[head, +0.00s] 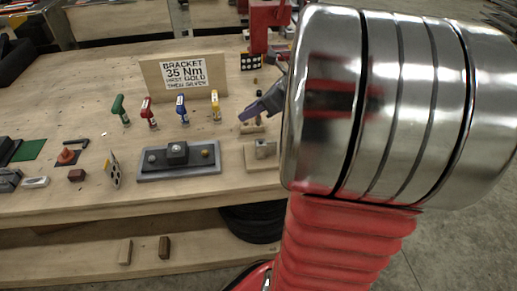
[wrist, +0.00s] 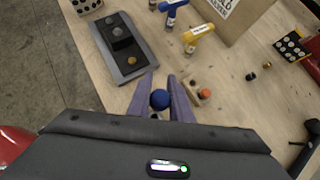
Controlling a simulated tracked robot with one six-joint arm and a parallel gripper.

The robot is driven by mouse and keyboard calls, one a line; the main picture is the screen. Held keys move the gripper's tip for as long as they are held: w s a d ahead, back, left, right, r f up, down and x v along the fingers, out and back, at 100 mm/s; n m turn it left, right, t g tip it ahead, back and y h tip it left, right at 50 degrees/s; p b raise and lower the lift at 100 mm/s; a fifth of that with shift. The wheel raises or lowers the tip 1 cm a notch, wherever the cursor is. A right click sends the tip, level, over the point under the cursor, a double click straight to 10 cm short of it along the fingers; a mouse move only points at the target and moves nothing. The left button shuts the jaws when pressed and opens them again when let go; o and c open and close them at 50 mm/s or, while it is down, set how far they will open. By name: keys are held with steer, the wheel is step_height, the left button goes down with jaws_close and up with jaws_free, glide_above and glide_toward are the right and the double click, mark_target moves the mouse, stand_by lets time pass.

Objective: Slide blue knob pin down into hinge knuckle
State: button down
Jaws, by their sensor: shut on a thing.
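My gripper (head: 246,115) shows purple fingers in the head view, reaching in from behind my arm and above the bench. In the wrist view, my gripper (wrist: 161,78) is shut on a round blue knob (wrist: 160,99) between its two fingers. The pin below the knob is hidden. A light wooden block with a grey metal part (head: 263,150), possibly the hinge knuckle, stands right of the grey tray in the head view, below and apart from the fingers. I cannot make out its bore. In the wrist view I cannot clearly see the knuckle.
A small wooden holder with an orange-red knob (wrist: 205,93) is close beside the fingers. A grey fixture tray (head: 178,172) lies left of the wooden block. Several coloured drivers (head: 183,110) stand before a torque sign (head: 186,77). My arm hides the bench's right side.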

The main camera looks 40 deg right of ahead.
mark_target(258, 125)
steer(key=shift+d, duration=0.1)
steer(key=shift+s+d+f, duration=0.1)
steer(key=shift+s+f, duration=0.05)
steer(key=shift+f, duration=2.95)
steer(key=shift+f, duration=1.9)
steer(key=c, duration=1.6)
jaws_free()
steer(key=shift+s+r, duration=0.1)
steer(key=shift+r, duration=0.05)
